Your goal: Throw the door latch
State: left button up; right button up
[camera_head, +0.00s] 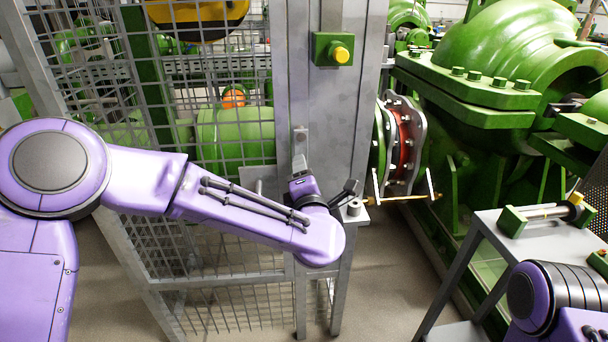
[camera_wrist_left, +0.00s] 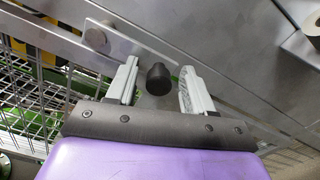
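The door latch shows in the left wrist view as a flat grey bar (camera_wrist_left: 122,40) running diagonally across the metal frame, with a round bolt head near its upper left end. A black knob (camera_wrist_left: 158,80) stands near its lower right end. My left gripper (camera_wrist_left: 159,68) is open, with one finger on each side of the knob and a visible gap on both sides. In the head view my left gripper (camera_head: 300,165) is at the door post, and my wrist hides most of the latch there. My right gripper is out of view.
A mesh door (camera_head: 235,150) stands left of the wide grey post (camera_head: 340,110). A green box with a yellow button (camera_head: 341,55) is on the post above my gripper. Green machinery (camera_head: 510,60) and a grey side table (camera_head: 540,240) stand at the right.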

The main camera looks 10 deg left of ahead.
pick_arm(q)
jog(key=b+v, duration=0.1)
jog(key=v, duration=0.9)
jog(key=shift+s, duration=0.25)
jog(key=shift+d, duration=0.1)
